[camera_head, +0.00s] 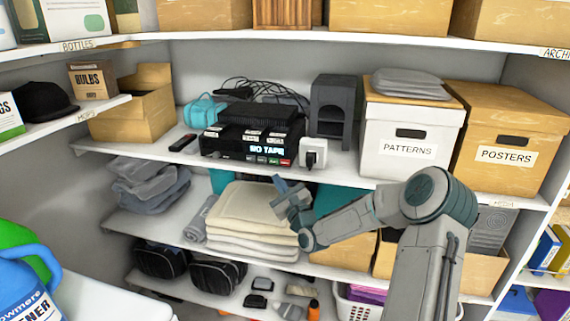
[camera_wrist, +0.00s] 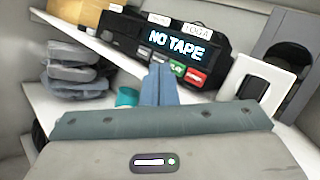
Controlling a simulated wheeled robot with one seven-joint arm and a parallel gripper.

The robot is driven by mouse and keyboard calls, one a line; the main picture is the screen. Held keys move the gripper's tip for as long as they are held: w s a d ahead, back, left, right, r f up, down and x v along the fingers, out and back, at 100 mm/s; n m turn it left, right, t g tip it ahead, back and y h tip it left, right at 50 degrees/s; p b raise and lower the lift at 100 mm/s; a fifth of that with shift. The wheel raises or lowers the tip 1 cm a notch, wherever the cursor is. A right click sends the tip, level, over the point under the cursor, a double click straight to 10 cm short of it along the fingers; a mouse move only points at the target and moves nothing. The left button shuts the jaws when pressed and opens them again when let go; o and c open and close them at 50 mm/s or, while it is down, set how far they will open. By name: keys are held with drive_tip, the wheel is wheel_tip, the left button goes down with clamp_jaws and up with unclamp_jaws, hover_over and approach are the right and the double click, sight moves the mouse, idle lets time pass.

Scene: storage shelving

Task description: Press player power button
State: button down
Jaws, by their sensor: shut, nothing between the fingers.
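The black player (camera_head: 235,140) sits on the middle shelf, its lit display reading "NO TAPE". It also shows in the wrist view (camera_wrist: 140,36), tilted in the picture. Under the display is a row of small buttons, with a green button (camera_wrist: 178,67) and a red button (camera_wrist: 195,77) at the right end. Their markings are too small to read for certain. My gripper (camera_head: 279,184) is shut and empty, below and in front of the player, over the folded towels. Its blue fingers (camera_wrist: 158,84) point up toward the player's lower front edge and look apart from it.
A white socket box (camera_head: 313,153) with a black plug stands right of the player, beside a dark grey stand (camera_head: 332,108). A remote (camera_head: 182,143) lies to the left. Folded cream towels (camera_head: 255,215) are on the shelf below. The "PATTERNS" box (camera_head: 410,130) is farther right.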

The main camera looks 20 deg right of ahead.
sight(281, 161)
drive_tip(key=w, duration=0.1)
drive_tip(key=w+d, duration=0.1)
drive_tip(key=w, duration=0.1)
drive_tip(key=w+d, duration=0.1)
drive_tip(key=shift+w+d, duration=0.15)
drive_tip(key=shift+d, duration=0.1)
drive_tip(key=shift+w+d, duration=0.5)
drive_tip(key=shift+w, duration=0.35)
drive_tip(key=shift+w+d+b, duration=0.1)
drive_tip(key=shift+w+b, duration=0.05)
drive_tip(key=shift+b, duration=0.2)
idle(0.9)
drive_tip(key=shift+w+d, duration=0.1)
drive_tip(key=shift+w, duration=0.15)
drive_tip(key=shift+w+d+b, duration=0.2)
drive_tip(key=shift+w+b, duration=0.1)
idle(0.7)
drive_tip(key=shift+s, duration=0.15)
drive_tip(key=shift+s+a, duration=0.4)
drive_tip(key=shift+s, duration=0.15)
